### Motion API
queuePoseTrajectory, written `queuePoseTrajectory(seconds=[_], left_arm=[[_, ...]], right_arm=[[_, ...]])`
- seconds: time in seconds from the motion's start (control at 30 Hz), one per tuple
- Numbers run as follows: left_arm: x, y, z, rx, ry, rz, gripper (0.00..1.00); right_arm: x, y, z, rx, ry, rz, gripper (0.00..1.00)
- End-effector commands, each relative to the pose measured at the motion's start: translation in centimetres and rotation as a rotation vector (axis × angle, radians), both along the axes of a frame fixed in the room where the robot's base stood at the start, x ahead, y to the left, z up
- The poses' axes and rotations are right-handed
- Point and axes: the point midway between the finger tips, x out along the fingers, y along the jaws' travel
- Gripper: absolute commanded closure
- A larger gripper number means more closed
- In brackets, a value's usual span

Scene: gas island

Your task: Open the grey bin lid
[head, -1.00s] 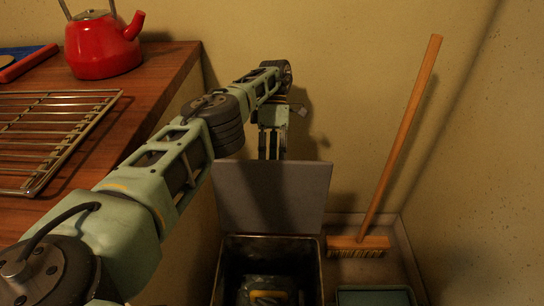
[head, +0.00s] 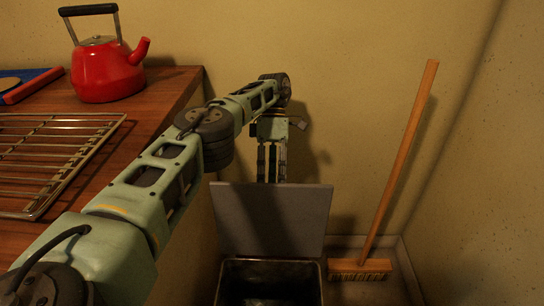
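The grey bin lid (head: 272,218) stands raised, nearly upright, at the back of the bin (head: 312,266). The bin's dark opening shows at the bottom edge of the head view, and its lower part is cut off. My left gripper (head: 272,164) hangs fingers down just behind the lid's top edge. Its fingertips are hidden by the lid, so I cannot tell whether they touch it or how far apart they are. My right gripper is not in view.
A wooden counter (head: 160,98) on the left carries a red kettle (head: 108,72) and a wire rack (head: 55,150). A broom (head: 400,160) leans on the wall right of the bin. The wall stands close behind the lid.

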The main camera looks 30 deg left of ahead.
Motion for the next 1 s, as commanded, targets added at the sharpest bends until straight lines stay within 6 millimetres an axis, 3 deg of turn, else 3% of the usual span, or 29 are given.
queuePoseTrajectory(seconds=[0.53,1.0], left_arm=[[0.0,0.1,5.5,0.002,0.001,0.002,0.69],[0.0,0.0,7.5,0.0,0.005,0.0,0.69]], right_arm=[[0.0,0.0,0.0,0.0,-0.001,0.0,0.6],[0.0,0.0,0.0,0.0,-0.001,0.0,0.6]])
